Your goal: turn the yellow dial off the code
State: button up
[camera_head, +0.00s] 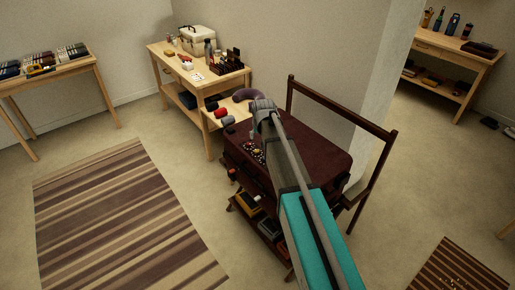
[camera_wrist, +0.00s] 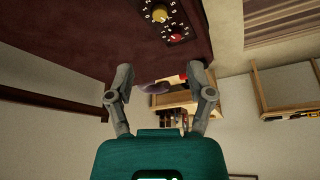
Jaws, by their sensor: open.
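The dark maroon suitcase (camera_head: 318,148) lies on a low wooden rack. Its panel with small dials (camera_head: 253,152) shows on the near left side in the head view. In the wrist view the yellow dial (camera_wrist: 160,14) sits on a black plate with white digits at the top edge, and its setting is too small to read surely. A red dial (camera_wrist: 177,37) is beside it. My gripper (camera_wrist: 161,74) is open and empty, its fingers apart from both dials. In the head view my gripper (camera_head: 262,106) is above the suitcase, and my arm hides part of the lid.
A wooden table (camera_head: 210,95) behind the suitcase holds a cream case (camera_head: 197,39), bottles and cloth rolls. A dark rack frame (camera_head: 340,110) rises at the right. A striped rug (camera_head: 115,215) covers open floor at left. Another table (camera_head: 45,75) stands far left.

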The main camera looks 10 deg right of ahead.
aim_at(257, 150)
jog(key=shift+f, duration=0.1)
jog(key=b+x, duration=1.2)
jog(key=x, duration=0.1)
jog(key=shift+f+b, duration=0.3)
jog(key=shift+b, duration=0.05)
dwell(0.6)
dwell(0.3)
grip_shut()
